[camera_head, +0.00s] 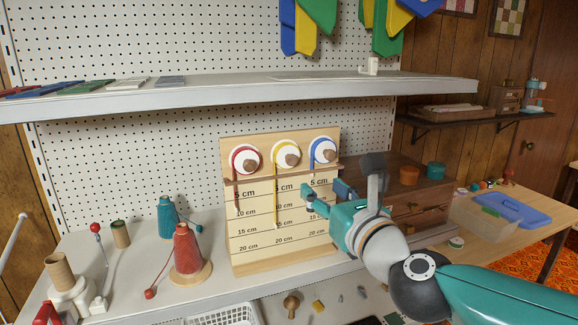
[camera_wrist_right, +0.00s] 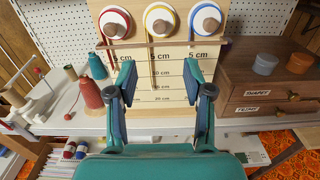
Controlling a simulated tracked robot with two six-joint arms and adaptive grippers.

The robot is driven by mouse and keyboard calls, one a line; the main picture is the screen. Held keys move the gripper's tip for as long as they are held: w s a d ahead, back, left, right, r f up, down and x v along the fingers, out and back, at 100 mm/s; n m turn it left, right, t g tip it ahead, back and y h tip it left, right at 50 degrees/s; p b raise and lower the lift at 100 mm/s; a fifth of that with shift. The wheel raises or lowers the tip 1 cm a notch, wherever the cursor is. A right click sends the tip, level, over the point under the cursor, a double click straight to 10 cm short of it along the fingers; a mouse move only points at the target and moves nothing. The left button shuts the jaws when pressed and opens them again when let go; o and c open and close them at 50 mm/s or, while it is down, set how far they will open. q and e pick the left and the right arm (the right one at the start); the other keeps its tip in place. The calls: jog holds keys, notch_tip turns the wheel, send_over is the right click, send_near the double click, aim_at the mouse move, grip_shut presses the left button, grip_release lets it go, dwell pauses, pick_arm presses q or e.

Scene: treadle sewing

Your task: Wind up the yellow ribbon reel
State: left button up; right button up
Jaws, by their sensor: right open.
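The yellow ribbon reel (camera_head: 286,155) is the middle of three reels on an upright wooden board (camera_head: 283,250). It is a white disc with a yellow ring and a brown knob, and shows top centre in the right wrist view (camera_wrist_right: 160,19). Its yellow ribbon (camera_head: 276,205) hangs down the board past the marked lengths. My right gripper (camera_head: 323,190) is open and empty in front of the board, below the reels, with its fingers spread either side of the yellow reel's column in the right wrist view (camera_wrist_right: 162,82). My left gripper is not in view.
A red reel (camera_head: 245,158) and a blue reel (camera_head: 322,151) flank the yellow one, their ribbons short. A shelf (camera_head: 250,86) runs above. Thread cones (camera_head: 187,247) stand left; a wooden drawer box (camera_head: 400,190) stands right. A white basket (camera_head: 225,316) sits in front.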

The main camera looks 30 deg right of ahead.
aim_at(292, 163)
jog(key=p+x, duration=0.1)
jog(key=x, duration=1.4)
jog(key=shift+w+a, duration=0.1)
